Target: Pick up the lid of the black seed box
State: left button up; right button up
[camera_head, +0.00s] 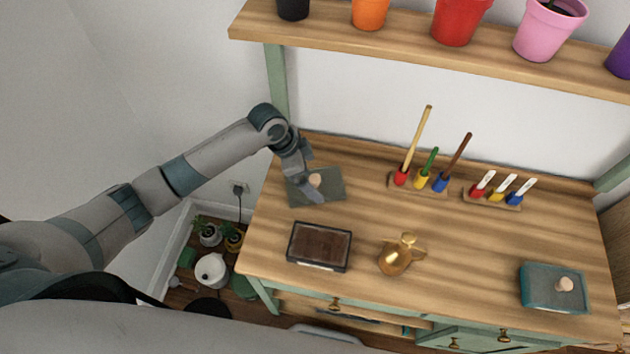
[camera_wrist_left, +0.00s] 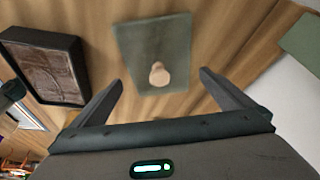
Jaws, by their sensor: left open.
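The black seed box (camera_head: 319,247) stands open near the front left of the wooden table, with brown soil inside; it also shows in the left wrist view (camera_wrist_left: 46,66). A flat grey-green lid (camera_head: 331,194) with a pale round knob (camera_head: 315,180) lies on the table behind the box. In the left wrist view the lid (camera_wrist_left: 155,40) lies ahead of the fingers, with its knob (camera_wrist_left: 159,74) between their lines. My left gripper (camera_head: 311,190) is open and empty above the lid; its fingers (camera_wrist_left: 163,92) are apart from the knob. My right gripper is not in view.
A golden watering can (camera_head: 395,258) stands right of the black box. A teal box with a knobbed lid (camera_head: 553,288) is at the front right. Racks of coloured tools (camera_head: 420,184) stand along the back, under a shelf (camera_head: 400,45) of pots. The table centre is clear.

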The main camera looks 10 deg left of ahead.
pick_arm(q)
jog(key=shift+x, duration=1.35)
jog(key=c, duration=0.9)
